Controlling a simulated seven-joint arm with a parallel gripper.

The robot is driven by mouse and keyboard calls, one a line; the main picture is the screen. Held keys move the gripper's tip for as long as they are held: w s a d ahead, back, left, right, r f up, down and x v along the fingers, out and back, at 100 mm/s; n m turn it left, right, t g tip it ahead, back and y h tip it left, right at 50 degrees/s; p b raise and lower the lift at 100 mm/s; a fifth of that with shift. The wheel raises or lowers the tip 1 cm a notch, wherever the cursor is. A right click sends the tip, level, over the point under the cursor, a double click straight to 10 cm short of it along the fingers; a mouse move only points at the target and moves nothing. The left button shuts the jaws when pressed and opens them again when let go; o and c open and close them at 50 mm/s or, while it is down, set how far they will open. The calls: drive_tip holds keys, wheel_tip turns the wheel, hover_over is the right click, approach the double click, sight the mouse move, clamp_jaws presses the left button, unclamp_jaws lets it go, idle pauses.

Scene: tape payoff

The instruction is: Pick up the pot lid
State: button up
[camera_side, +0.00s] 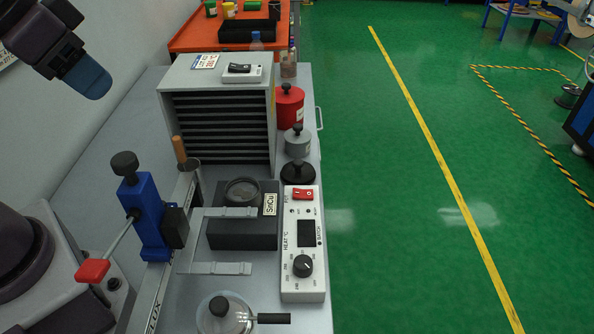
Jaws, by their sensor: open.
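The pot lid appears to be the low black round lid (298,172) with a knob on top. It lies flat on the bench just behind the white heat controller. The solder pot (243,190), a dark block with a round grey well and an SnCu label, stands to its left. My gripper (86,78) hangs at the upper left with its blue end pointing down and right. It is well above the bench and far from the lid. It is seen side-on, so the gap between its fingers does not show. Nothing is visible in its grasp.
A grey can (298,145) and a red can (289,108) stand behind the lid. A slotted grey cabinet (222,115) rises behind the pot. The white heat controller (303,245) is in front of the lid. A blue clamp (147,215) and a round glass vessel (222,314) stand nearer.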

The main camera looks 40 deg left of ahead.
drive_tip(key=shift+o, duration=1.3)
drive_tip(key=shift+w, duration=0.1)
